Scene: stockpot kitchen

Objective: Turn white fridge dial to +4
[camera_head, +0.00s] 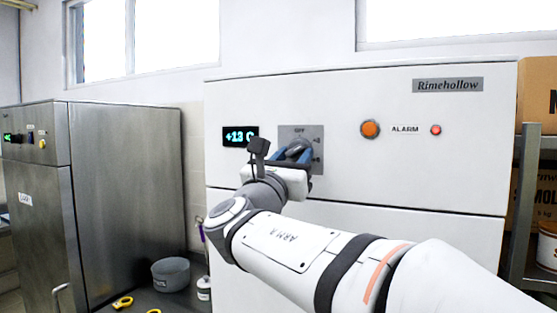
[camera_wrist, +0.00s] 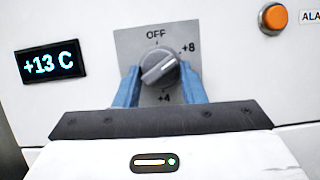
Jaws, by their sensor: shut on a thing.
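The white fridge (camera_head: 360,170) has a grey dial (camera_wrist: 158,67) on a grey plate (camera_wrist: 127,45). The plate is marked OFF at the top, +8 at the upper right and +4 below. The dial's raised grip slants from lower left to upper right, its upper end towards +8. My gripper (camera_head: 296,156) is at the dial, its blue fingers on either side. It is shut on the dial, as the wrist view (camera_wrist: 159,78) shows. In the head view, my gripper hides part of the dial. The fridge display (camera_wrist: 52,62) reads +13 C.
An orange lamp (camera_head: 370,129) and a small red ALARM light (camera_head: 436,130) are right of the dial. A steel cabinet (camera_head: 125,200) stands at the left. A grey tub (camera_head: 171,274) is low between cabinet and fridge. A shelf (camera_head: 528,190) with boxes is at the right.

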